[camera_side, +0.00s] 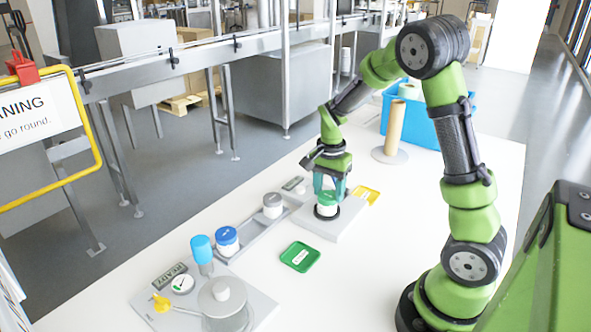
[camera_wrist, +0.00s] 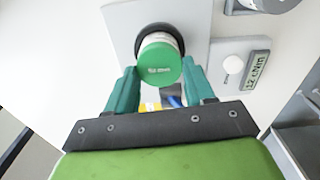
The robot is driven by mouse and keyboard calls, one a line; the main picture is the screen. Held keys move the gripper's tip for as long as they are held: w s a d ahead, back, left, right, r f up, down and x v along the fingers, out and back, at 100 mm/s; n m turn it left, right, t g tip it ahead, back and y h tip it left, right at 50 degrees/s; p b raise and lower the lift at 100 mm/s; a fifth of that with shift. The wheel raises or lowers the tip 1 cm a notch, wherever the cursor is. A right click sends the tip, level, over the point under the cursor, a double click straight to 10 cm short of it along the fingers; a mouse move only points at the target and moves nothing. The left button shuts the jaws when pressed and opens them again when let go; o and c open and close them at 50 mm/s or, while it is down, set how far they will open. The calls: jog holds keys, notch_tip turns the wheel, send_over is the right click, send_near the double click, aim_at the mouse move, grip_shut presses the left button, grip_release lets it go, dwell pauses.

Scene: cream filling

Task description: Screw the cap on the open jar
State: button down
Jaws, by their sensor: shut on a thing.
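A white jar (camera_side: 327,211) stands in a dark ring on a grey station plate (camera_side: 345,223). In the wrist view the jar (camera_wrist: 158,38) shows behind a green cap (camera_wrist: 160,70), which is in line with its mouth. My gripper (camera_side: 329,186) is above the jar, pointing down. In the wrist view my gripper (camera_wrist: 159,68) has its teal fingers on both sides of the green cap, shut on it. The cap is on or just over the jar; the threads are hidden, so I cannot tell how far it is seated.
A torque readout (camera_wrist: 257,70) sits beside the jar. A rail holds a blue-lidded jar (camera_side: 227,241) and a grey-lidded jar (camera_side: 272,206). A green tray (camera_side: 300,256), a yellow tray (camera_side: 368,193), a cardboard roll (camera_side: 394,128) and a filling pot (camera_side: 223,299) stand around. Table at front centre is clear.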

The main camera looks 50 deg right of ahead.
jog(key=shift+c, duration=1.7)
grip_release()
jog(key=shift+r, duration=0.1)
notch_tip(320, 180, up, 16)
jog(key=s+a+n+t+y, duration=0.1)
jog(key=s+a+n+t, duration=0.2)
jog(key=s+a+n, duration=0.2)
jog(key=s+a+n+t+y, duration=0.1)
jog(key=s+a+n+t, duration=0.3)
jog(key=a, duration=0.8)
jog(key=s+n, duration=0.2)
jog(key=n, duration=0.2)
jog(key=shift+a+r, duration=0.3)
jog(key=shift+r, duration=0.1)
